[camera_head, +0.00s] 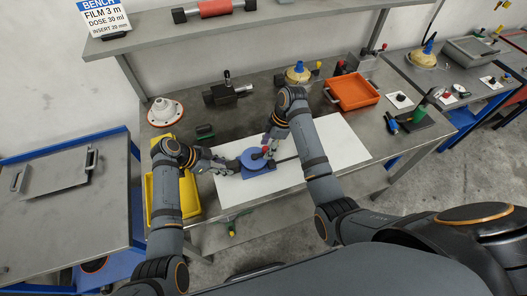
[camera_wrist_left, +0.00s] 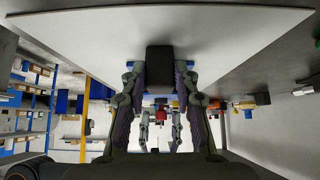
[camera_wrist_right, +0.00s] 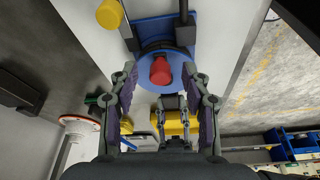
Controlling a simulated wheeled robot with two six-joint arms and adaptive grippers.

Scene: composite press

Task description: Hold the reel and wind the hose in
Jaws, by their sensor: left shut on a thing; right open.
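The blue reel (camera_head: 255,158) lies on a white sheet on the bench. It also shows in the right wrist view (camera_wrist_right: 149,66), with a red knob (camera_wrist_right: 160,71) standing on its disc. A dark hose-like strip (camera_head: 288,158) runs right from the reel across the sheet. My left gripper (camera_head: 231,166) is at the reel's left side, shut on a dark block (camera_wrist_left: 160,62) that appears to be the reel's grip. My right gripper (camera_wrist_right: 160,78) is open above the reel, its fingers on either side of the red knob and apart from it.
A yellow tray (camera_head: 152,200) stands left of the white sheet (camera_head: 340,140). A white flanged part (camera_head: 165,112), a dark vise-like device (camera_head: 228,93) and an orange tray (camera_head: 352,91) stand behind. The sheet's right part is clear.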

